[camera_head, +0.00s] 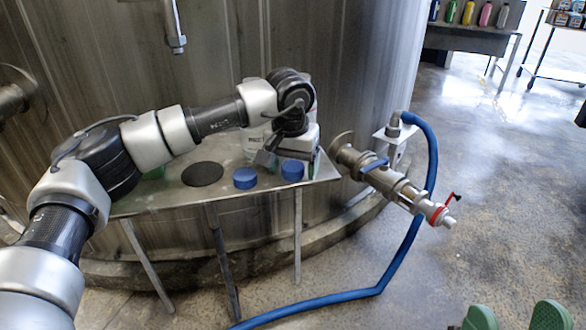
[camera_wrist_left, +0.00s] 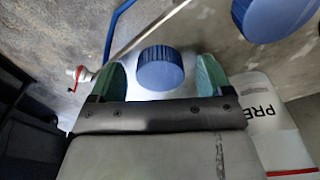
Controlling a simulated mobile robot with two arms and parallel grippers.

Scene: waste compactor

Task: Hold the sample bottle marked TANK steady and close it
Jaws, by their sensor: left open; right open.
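My left gripper (camera_head: 284,157) is open over the metal shelf (camera_head: 222,194). In the left wrist view, a blue cap (camera_wrist_left: 160,72) shows between its green fingertips; I cannot tell whether they touch it. It is the right-hand cap (camera_head: 292,170) in the head view. A second blue cap (camera_head: 245,178) lies to its left, also in the left wrist view (camera_wrist_left: 277,15). A white bottle (camera_head: 254,147) stands behind the gripper; its label, partly seen at the wrist (camera_wrist_left: 270,125), starts "PRE". I can read no TANK label. My right gripper (camera_head: 515,318) is open and empty at the bottom right.
A round black disc (camera_head: 202,174) lies on the shelf. Something green (camera_head: 155,173) is mostly hidden behind my left arm. Right of the shelf are a valve (camera_head: 385,176) and a blue hose (camera_head: 432,150). Open floor lies at right, with a bottle table (camera_head: 465,40) farther back.

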